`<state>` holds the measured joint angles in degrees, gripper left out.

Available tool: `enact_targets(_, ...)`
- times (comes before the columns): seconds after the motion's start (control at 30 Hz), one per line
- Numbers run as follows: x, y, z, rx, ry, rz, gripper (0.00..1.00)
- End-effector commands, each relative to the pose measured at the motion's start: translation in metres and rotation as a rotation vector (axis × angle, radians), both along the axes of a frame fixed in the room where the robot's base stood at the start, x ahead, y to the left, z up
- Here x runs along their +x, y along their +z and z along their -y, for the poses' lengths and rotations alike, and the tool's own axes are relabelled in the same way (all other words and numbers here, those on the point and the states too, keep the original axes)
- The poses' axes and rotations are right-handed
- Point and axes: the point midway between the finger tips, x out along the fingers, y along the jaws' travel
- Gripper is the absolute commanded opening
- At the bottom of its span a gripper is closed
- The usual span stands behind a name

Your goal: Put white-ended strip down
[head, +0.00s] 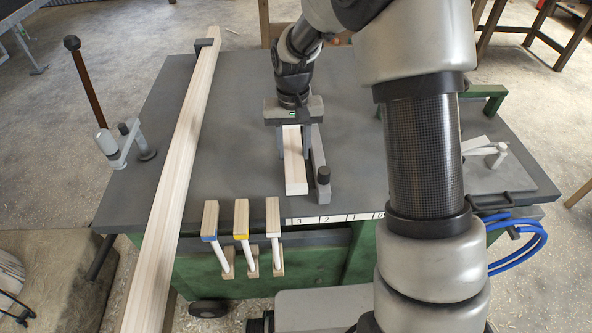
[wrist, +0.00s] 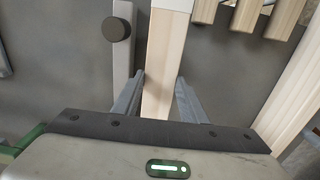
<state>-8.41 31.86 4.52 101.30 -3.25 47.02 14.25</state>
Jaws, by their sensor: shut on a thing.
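The white-ended strip (head: 294,165) is a pale wooden bar with a white near end. My gripper (head: 294,150) is shut on it, with one finger on each side. The strip points toward the table's front edge, just left of a grey bar with a dark knob (head: 323,175). In the wrist view the strip (wrist: 163,65) runs up between the two fingers (wrist: 160,98), its white end at the top edge of the picture. It is low over the grey tabletop (head: 235,130); I cannot tell whether it touches it. Its far end is hidden under my gripper.
Blue-ended (head: 210,220), yellow-ended (head: 241,220) and pale-ended (head: 272,217) short strips sit at the table's front edge. A numbered scale (head: 335,217) lies to their right. A long timber (head: 180,170) crosses the left side. Bare tabletop lies between timber and gripper.

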Motion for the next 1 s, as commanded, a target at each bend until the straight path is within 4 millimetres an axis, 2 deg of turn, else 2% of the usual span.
enact_targets(0.03, -0.001, -0.011, 0.000, -0.001, 0.000, -0.002, 0.14)
enact_targets(0.27, 0.000, -0.030, 0.000, -0.001, 0.000, -0.001, 0.14)
enact_targets(0.5, 0.000, -0.061, 0.000, 0.000, -0.001, 0.000, 0.14)
enact_targets(0.87, 0.000, -0.065, 0.000, 0.000, -0.001, 0.001, 0.14)
enact_targets(0.9, 0.000, -0.065, 0.000, 0.000, -0.001, 0.001, 0.42)
enact_targets(1.0, 0.000, -0.064, 0.000, 0.000, -0.001, 0.001, 0.57)
